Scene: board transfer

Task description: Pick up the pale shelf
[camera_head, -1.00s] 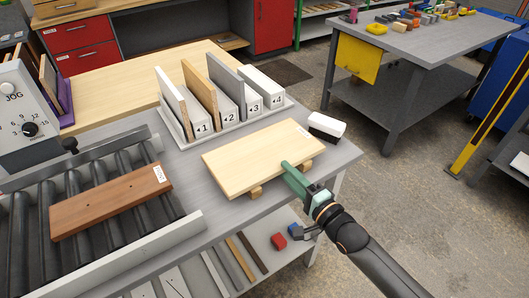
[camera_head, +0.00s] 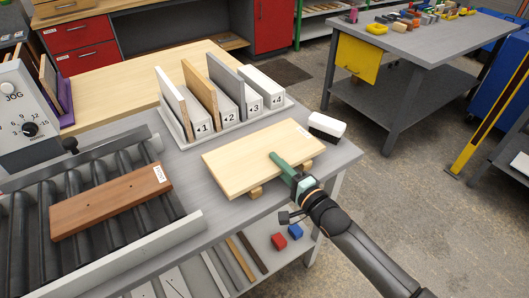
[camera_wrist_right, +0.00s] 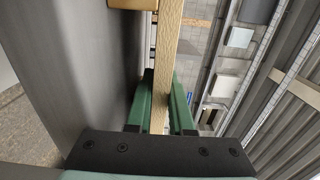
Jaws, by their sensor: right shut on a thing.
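The pale shelf (camera_head: 240,163) is a light wooden board lying flat on small wooden blocks on the grey table. My right gripper (camera_head: 281,165) is at its front edge, with one green finger over the top face. In the right wrist view the board's edge (camera_wrist_right: 167,60) runs between the two green fingers (camera_wrist_right: 160,105), and the gripper is shut on it. The board still appears to rest on its blocks (camera_head: 255,192). The lower finger is hidden under the board in the head view. My left gripper is not in view.
A rack (camera_head: 187,137) with several upright boards in numbered slots stands behind the shelf. A white-and-black block (camera_head: 327,125) lies to its right. A brown board (camera_head: 110,200) lies on the roller conveyor (camera_head: 20,235) at left.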

